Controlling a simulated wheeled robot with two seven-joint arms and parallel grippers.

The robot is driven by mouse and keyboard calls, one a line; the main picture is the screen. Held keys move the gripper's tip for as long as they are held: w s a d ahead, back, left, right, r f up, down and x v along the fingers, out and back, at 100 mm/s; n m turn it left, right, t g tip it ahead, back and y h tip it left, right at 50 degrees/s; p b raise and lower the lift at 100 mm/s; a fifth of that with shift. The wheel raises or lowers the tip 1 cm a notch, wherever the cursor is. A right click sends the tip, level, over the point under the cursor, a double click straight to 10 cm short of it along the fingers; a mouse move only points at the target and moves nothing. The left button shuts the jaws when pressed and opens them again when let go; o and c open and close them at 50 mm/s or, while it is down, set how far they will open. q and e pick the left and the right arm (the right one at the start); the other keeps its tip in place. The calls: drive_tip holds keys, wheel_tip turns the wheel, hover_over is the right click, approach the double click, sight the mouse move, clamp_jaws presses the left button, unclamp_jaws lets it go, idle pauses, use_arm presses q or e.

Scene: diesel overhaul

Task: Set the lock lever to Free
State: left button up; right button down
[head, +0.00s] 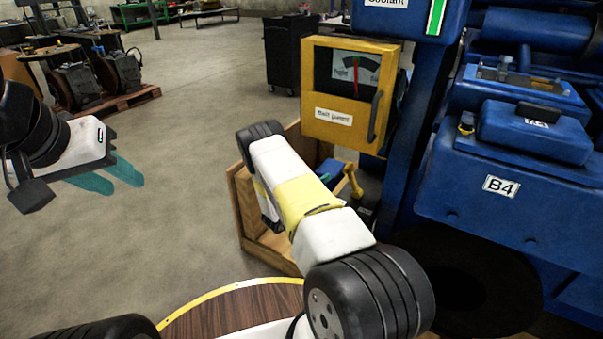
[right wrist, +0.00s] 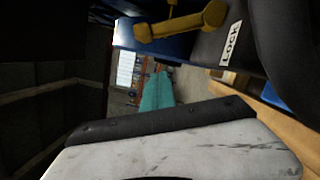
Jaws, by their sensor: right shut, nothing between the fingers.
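The yellow lock lever (head: 352,180) stands on the engine's lower side, below the gauge box, partly hidden by my right arm. In the right wrist view the yellow lever (right wrist: 180,22) lies across the top, beside a dark face with a white LOCK label (right wrist: 230,43). My right gripper's teal fingers (right wrist: 153,92) are together and empty, below the lever in that picture and seemingly apart from it. In the head view my right fingertips are hidden behind my arm. My left gripper (head: 126,186) is at the far left, fingers apart, empty and away from the engine.
A yellow gauge box (head: 325,117) with a handle hangs above the lever. A wooden crate (head: 246,220) stands around my right wrist. The blue engine (head: 500,205) fills the right side. A round wooden table (head: 235,312) is at the bottom.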

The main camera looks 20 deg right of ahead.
sight(353, 181)
drive_tip(key=shift+s+d+r, duration=0.25)
drive_tip(key=shift+d+r, duration=0.1)
drive_tip(key=shift+d, duration=0.45)
drive_tip(key=shift+s+d+r, duration=0.2)
drive_tip(key=shift+d+r, duration=0.1)
drive_tip(key=shift+d, duration=0.55)
drive_tip(key=shift+s+d+r, duration=0.25)
drive_tip(key=shift+d+r, duration=0.1)
drive_tip(key=shift+d, duration=0.45)
drive_tip(key=shift+r, duration=0.1)
drive_tip(key=shift+s+d+r+m, duration=0.55)
drive_tip(key=shift+s+r+m, duration=0.1)
drive_tip(key=shift+m, duration=0.45)
drive_tip(key=s+d+r+m+g+y, duration=0.1)
drive_tip(key=s+d+m, duration=0.4)
drive_tip(key=s+m, duration=0.1)
drive_tip(key=shift+s+d+m+y, duration=0.2)
drive_tip(key=shift+d+m+y, duration=0.05)
drive_tip(key=shift+m+y, duration=0.15)
drive_tip(key=shift+s, duration=0.1)
